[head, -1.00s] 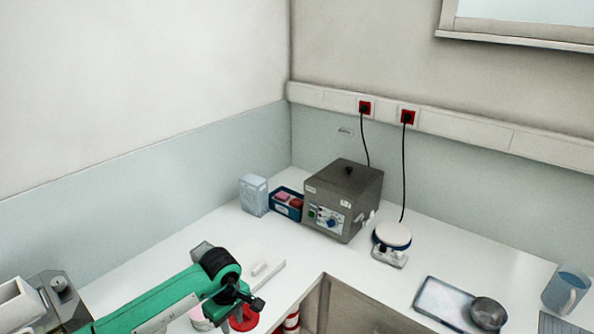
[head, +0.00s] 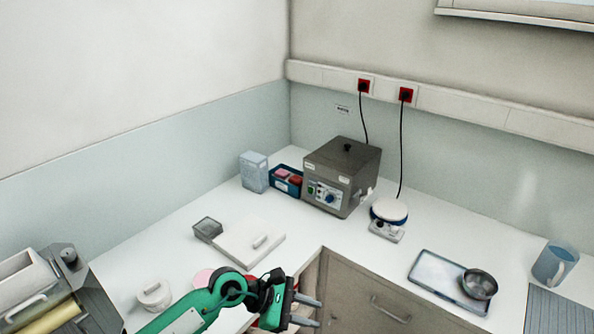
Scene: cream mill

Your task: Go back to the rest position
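My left arm comes in green from the bottom left. Its gripper (head: 309,311) points right near the bottom middle of the head view. The two grey fingers are apart with nothing visible between them. The gripper shows in front of the counter's inner corner and the cabinet fronts. A small red item (head: 252,281) is partly hidden behind the arm. My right gripper is not in view.
A white board (head: 236,243), a small grey box (head: 207,229) and a white lidded pot (head: 153,294) lie near the arm. A grey machine (head: 59,290) stands at left. Farther back are a water bath (head: 335,178), a hotplate (head: 388,214) and a tray (head: 430,270) with a metal bowl (head: 480,284).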

